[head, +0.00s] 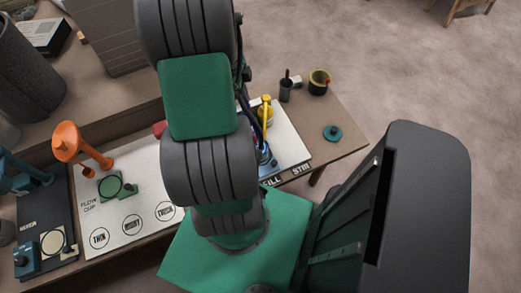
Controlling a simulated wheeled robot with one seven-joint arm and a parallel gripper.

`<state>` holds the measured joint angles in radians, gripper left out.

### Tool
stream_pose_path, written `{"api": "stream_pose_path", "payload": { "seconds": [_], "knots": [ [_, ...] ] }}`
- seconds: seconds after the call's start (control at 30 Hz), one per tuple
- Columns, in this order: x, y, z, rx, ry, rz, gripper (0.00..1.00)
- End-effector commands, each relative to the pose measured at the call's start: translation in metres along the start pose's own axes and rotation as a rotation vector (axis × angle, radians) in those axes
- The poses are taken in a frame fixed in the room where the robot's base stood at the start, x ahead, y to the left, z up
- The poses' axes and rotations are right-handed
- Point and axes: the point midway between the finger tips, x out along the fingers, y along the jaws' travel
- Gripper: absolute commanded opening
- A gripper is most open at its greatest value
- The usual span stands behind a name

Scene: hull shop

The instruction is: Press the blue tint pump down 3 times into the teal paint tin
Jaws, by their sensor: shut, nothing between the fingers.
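A yellow pump (266,113) stands on the white board on the table, just right of my arm. Just below it in the picture is a blue item (265,157), partly covered by my arm; it may be the blue tint pump, but I cannot make out its head. I cannot make out the teal paint tin; a small teal disc with a dark knob (332,132), perhaps a lid, lies on the bare wood to the right. My arm crosses the middle of the view and my gripper is hidden behind it.
A white board (112,232) with printed circles carries an orange stand (70,141) and a green piece (110,184). A dark cup with a tool (285,90) and an olive-rimmed pot (319,81) stand at the back right. Bare wood surrounds the teal disc.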

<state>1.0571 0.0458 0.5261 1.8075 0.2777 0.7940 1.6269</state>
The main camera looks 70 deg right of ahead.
Motion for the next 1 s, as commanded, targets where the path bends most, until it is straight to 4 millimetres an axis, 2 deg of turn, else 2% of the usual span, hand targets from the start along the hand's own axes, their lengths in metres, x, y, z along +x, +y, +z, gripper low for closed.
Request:
{"api": "stream_pose_path", "payload": {
  "seconds": [0.37, 1.0],
  "knots": [
    [0.001, 0.000, 0.000, 0.001, 0.000, -0.001, 0.00],
    [0.023, 0.000, 0.005, 0.001, 0.000, -0.001, 0.00]
  ]
}}
